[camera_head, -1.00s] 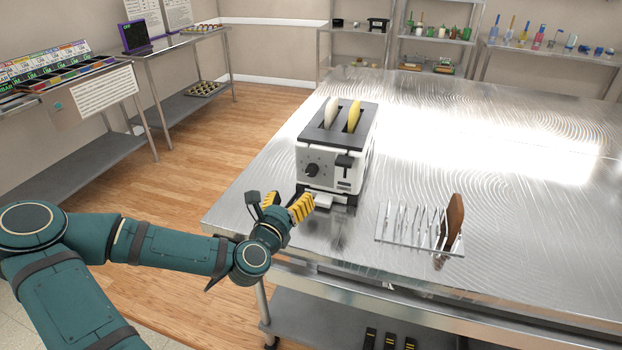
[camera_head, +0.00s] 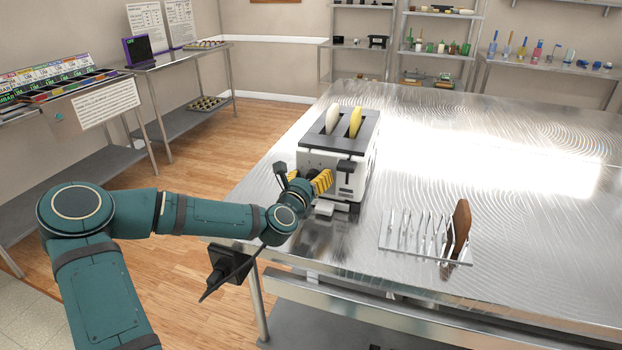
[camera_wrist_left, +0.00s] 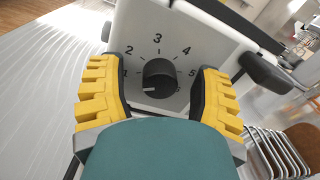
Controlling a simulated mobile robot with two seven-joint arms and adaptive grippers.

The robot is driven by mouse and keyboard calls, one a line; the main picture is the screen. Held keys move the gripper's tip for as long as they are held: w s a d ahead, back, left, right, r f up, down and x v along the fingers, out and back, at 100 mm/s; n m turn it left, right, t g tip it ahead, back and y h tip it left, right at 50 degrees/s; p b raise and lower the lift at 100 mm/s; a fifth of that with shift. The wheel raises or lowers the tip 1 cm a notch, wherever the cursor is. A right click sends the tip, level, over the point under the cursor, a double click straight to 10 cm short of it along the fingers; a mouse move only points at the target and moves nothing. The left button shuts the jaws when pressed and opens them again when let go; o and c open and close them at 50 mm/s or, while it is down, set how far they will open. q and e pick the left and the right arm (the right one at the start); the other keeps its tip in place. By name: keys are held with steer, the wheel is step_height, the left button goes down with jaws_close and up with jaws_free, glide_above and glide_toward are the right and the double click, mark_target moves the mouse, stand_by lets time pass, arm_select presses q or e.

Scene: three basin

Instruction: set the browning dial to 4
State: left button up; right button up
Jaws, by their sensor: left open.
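The white and black toaster (camera_head: 330,163) stands on the metal table (camera_head: 520,240). Its browning dial (camera_wrist_left: 160,77) is a round black knob with printed numbers around its upper side, 1 at left, 3 at top and 5 at right. A white mark on the knob sits at its lower left, below the 1. My left gripper (camera_head: 309,182) is at the toaster's front and hides the dial in the head view. In the left wrist view its yellow-padded fingers (camera_wrist_left: 160,90) are open, one on each side of the dial, with gaps visible beside the knob.
A black lever (camera_wrist_left: 262,72) juts from the toaster right of the dial. A white slice (camera_head: 332,121) and a yellow slice (camera_head: 355,122) stick up from its slots. A wire rack (camera_head: 400,238) with a brown slice (camera_head: 460,226) stands to the right. The table behind is clear.

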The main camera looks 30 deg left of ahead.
arm_select(q)
jaws_close()
stand_by(0.5)
